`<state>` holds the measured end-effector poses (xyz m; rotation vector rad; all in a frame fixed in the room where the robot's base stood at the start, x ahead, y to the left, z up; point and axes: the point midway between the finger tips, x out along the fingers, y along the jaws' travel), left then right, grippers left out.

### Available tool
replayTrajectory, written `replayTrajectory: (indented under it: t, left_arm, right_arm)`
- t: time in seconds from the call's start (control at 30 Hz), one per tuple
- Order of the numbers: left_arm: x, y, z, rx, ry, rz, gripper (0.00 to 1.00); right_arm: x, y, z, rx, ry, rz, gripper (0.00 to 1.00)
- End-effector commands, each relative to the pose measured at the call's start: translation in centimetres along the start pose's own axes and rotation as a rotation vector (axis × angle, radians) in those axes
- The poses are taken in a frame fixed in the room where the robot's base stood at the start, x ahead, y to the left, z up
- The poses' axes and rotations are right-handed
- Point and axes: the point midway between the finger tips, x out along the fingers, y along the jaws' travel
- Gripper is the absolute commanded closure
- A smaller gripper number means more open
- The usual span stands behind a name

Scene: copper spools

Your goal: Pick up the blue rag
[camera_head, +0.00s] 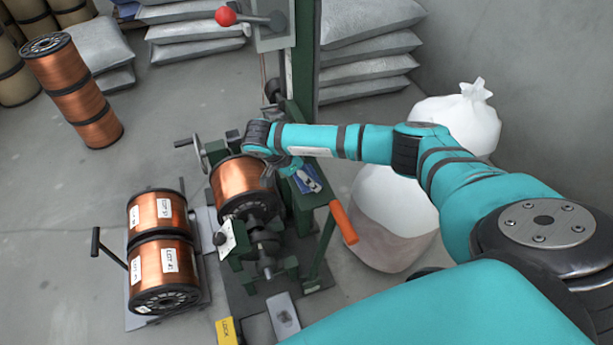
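The blue rag (316,186) appears as a small dark blue patch on the green ledge of the machine, just right of the mounted copper spool (236,180). A small grey metal item (307,180) lies over or against it and hides part of it. My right arm reaches in from the right, and my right gripper (277,173) is small and partly hidden by the wrist, between the spool and the rag. I cannot tell whether it touches either, or whether its fingers are open or shut. My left gripper is not in view.
A lever with an orange grip (343,222) stands right of the ledge. A red-knobbed lever (226,16) is above. Two labelled copper spools (162,275) rest on a cart at left. White sacks (393,225) stand at right.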

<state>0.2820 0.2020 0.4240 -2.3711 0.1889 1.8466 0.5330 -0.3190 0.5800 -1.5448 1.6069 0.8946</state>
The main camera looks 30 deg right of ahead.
Motion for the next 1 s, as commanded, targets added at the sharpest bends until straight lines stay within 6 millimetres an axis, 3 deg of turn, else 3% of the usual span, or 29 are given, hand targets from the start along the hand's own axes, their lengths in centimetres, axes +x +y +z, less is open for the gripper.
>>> replayTrajectory:
  t: [0.03,0.2,0.57,0.77,1.0]
  left_arm:
    - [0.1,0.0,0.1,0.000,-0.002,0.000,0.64]
    - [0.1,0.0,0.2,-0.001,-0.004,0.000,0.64]
    - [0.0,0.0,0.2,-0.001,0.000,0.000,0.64]
    - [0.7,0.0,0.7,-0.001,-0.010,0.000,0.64]
    - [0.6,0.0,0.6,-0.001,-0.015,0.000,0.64]
  right_arm:
    - [0.0,0.0,0.0,0.000,0.000,0.000,0.33]
    - [0.0,0.0,0.0,0.000,0.000,0.000,0.52]
    - [-0.6,0.0,-0.4,0.000,0.002,-0.001,0.52]
    - [-1.9,-0.1,2.0,-0.004,-0.001,-0.002,0.52]
    - [-4.3,-0.1,6.4,-0.004,-0.001,-0.002,0.52]
